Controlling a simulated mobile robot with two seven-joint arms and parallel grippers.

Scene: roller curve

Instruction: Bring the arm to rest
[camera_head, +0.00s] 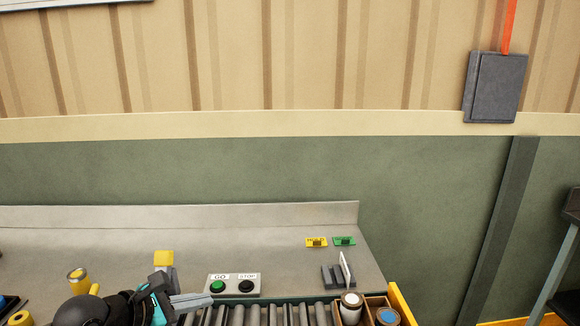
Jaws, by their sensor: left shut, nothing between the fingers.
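My left arm (95,308) comes in at the bottom left, dark with teal parts. My left gripper (203,300) is shut and empty, its grey fingers pointing right. Its tips show just below and left of the GO/STOP button box (233,291); I cannot tell whether they touch it. The box has a green GO button (217,286) and a black STOP button (246,286). My right gripper is not in view.
Grey rollers (285,315) run along the bottom. A wooden crate (375,301) holding round-topped items stands at their right.

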